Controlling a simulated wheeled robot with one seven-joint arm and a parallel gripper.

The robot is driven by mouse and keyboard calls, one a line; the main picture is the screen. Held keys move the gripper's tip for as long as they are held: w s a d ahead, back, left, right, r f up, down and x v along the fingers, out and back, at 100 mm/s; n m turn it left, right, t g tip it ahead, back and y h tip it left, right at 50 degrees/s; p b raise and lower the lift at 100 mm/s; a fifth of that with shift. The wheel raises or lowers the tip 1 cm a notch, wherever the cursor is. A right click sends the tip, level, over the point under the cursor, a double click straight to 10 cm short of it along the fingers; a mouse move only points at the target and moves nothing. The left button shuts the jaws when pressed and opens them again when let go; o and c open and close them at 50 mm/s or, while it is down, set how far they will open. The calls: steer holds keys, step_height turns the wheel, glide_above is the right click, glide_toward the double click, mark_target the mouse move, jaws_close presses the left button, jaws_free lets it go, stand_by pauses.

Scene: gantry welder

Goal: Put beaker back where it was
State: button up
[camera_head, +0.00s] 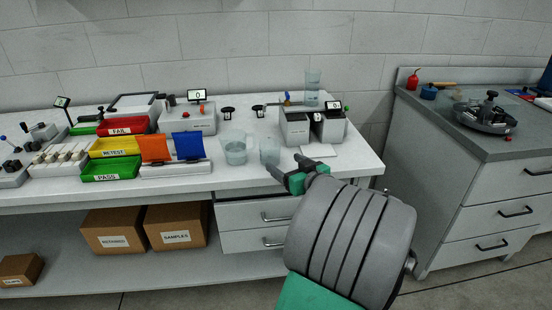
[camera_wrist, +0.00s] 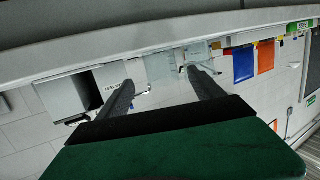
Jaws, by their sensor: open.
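A clear beaker (camera_head: 270,150) stands upright near the front edge of the white bench, just beyond my gripper (camera_head: 284,166). A wider clear beaker (camera_head: 236,149) with some liquid stands to its left. My gripper is open and empty at the bench's front edge. In the wrist view, which is upside down, the near beaker (camera_wrist: 160,66) shows between the fingertips (camera_wrist: 160,78); I cannot tell whether the fingers reach around it. The wider beaker (camera_wrist: 197,52) shows beside it.
The grey twin-block device (camera_head: 296,128) stands close right of the near beaker. Orange (camera_head: 154,147) and blue (camera_head: 190,145) panels and the colored bins (camera_head: 112,170) stand left. Drawers (camera_head: 262,215) lie below the bench edge. A grey cabinet (camera_head: 480,190) stands at the right.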

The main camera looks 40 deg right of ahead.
steer(key=f+v, duration=0.1)
steer(key=v, duration=0.3)
steer(key=w+a+f+n+g+y, duration=0.1)
steer(key=w+a+f+g+y, duration=0.15)
steer(key=a, duration=0.45)
steer(key=w+a+f+n+g+y, duration=0.1)
steer(key=a+f+g, duration=0.15)
steer(key=a, duration=0.55)
steer(key=w+a+f+n+g+y, duration=0.1)
steer(key=w+a+f+g+y, duration=0.15)
steer(key=a, duration=0.45)
steer(key=s+a+f+g+h, duration=0.2)
steer(key=s+a+g, duration=0.3)
steer(key=s+a, duration=0.7)
steer(key=shift+s+f+m+h, duration=0.3)
steer(key=shift+s+f+h, duration=0.1)
steer(key=shift+f, duration=0.3)
steer(key=shift+g, duration=0.25)
